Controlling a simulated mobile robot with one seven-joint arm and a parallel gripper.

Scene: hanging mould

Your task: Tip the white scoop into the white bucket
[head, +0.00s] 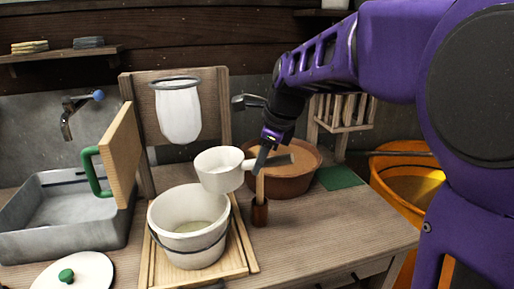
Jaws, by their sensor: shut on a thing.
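The white scoop (219,169) is a small round cup with a handle toward the right, and it looks upright. My gripper (262,160) is shut on the scoop's handle and holds it above the table. The white bucket (187,227) stands on a wooden board with its dark handle hanging down in front. Some pale content shows inside it. In the picture the scoop's cup is over the far right part of the bucket's rim. I cannot tell exactly how far above it is. What the scoop holds is not clear.
A brown bowl (285,183) stands behind my gripper, and a wooden stick in a brown holder (260,213) stands in front. A white bag (180,114) hangs from a ring behind the bucket. A grey sink (65,240) is at left, a white lid (85,275) at front, an orange tub (405,165) at right.

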